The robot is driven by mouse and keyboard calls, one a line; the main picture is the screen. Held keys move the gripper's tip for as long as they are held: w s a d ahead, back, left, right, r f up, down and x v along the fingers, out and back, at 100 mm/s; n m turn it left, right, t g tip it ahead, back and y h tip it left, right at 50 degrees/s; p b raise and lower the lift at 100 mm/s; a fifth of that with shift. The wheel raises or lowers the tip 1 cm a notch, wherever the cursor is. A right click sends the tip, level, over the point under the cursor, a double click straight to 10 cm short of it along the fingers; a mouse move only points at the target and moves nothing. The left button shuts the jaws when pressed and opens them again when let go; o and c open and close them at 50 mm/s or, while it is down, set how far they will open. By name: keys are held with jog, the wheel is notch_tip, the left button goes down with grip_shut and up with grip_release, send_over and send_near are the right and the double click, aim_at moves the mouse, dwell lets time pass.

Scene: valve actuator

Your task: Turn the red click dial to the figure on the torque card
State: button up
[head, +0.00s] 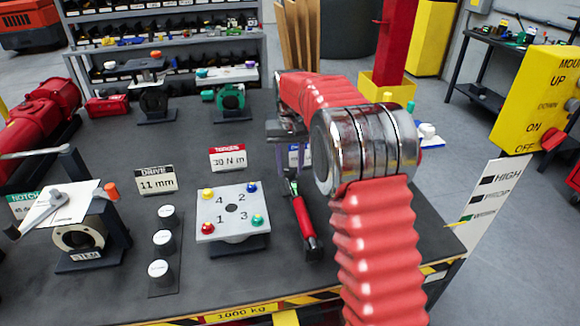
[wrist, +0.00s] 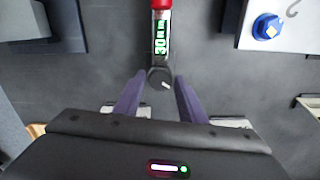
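The torque card (head: 228,158) has a red header and appears to read 30 N m. A torque wrench with a red handle (head: 303,215) lies on the bench right of the square valve plate. In the wrist view, its red part (wrist: 161,4) is cut off at the top edge, above a green window (wrist: 161,36) that appears to read 30. A separate red click dial cannot be made out. My gripper (wrist: 160,78) is open, its two purple fingers on either side of the wrench's round dark end (wrist: 160,79). Contact cannot be told.
The square plate (head: 232,213) with coloured, numbered studs stands left of the wrench. Several white-capped sockets (head: 160,268) and a drive card (head: 156,180) are further left. The notched stem unit (head: 85,235) is at far left.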

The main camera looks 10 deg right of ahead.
aim_at(290, 170)
jog(key=shift+o, duration=1.2)
notch_tip(290, 170, up, 14)
jog(key=shift+f, duration=0.15)
jog(key=shift+w, duration=0.1)
